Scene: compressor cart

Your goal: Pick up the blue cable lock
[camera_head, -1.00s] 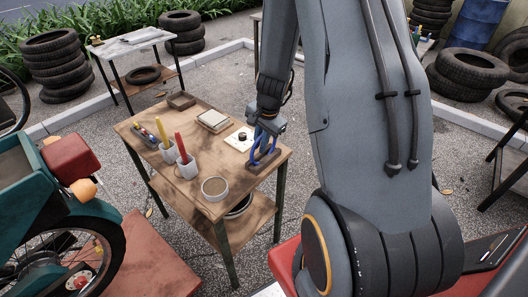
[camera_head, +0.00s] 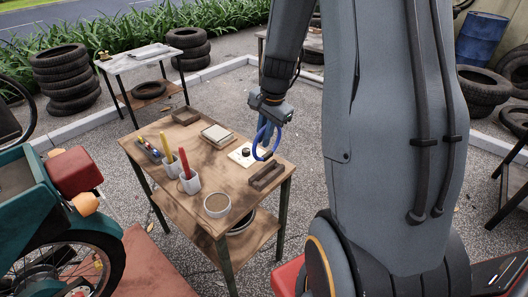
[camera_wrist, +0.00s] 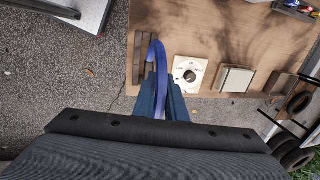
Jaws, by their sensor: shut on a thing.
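The blue cable lock (camera_head: 256,148) is a curved blue loop that hangs from my gripper (camera_head: 268,128) above the right side of the wooden table in the head view. My gripper is shut on it. In the wrist view the lock (camera_wrist: 158,55) curves up from between my blue fingertips (camera_wrist: 163,100). The lock's lower end looks close to the wooden holder in the head view, but it appears raised clear of it.
The wooden table (camera_head: 200,150) holds a brown wooden holder (camera_head: 267,177), a white plate with a black knob (camera_head: 242,155), a pale stack (camera_head: 217,135), a round tin (camera_head: 217,205) and two cups (camera_head: 189,182). A motorcycle (camera_head: 50,190) stands at left.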

